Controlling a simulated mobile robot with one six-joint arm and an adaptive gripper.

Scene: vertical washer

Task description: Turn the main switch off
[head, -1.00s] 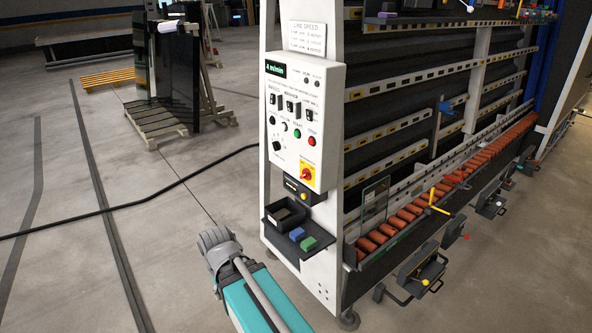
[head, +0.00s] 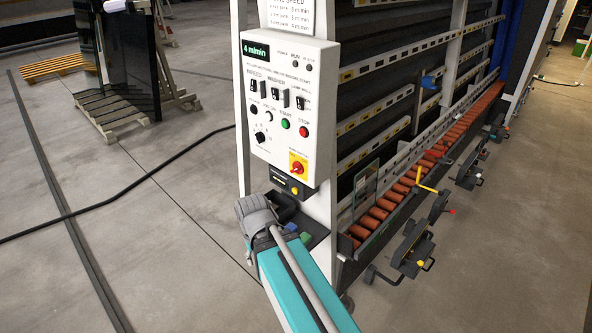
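The main switch (head: 297,167) is a red rotary knob on a yellow plate at the lower right of the white control panel (head: 272,75). The angle of its handle is too small to read surely. The panel display (head: 255,49) shows "4 m/min" in green. My arm reaches up from the bottom of the head view, and its grey end (head: 256,212) is below and left of the switch, in front of the small shelf. My gripper's fingers are hidden, so I cannot see whether they are open or shut. Nothing of mine appears to touch the switch.
A black shelf (head: 318,232) with a bin, a blue block and a green block (head: 306,237) juts out below the panel, partly hidden by my arm. Orange rollers (head: 381,214) run along the right. Floor on the left is open, crossed by a black cable (head: 113,206).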

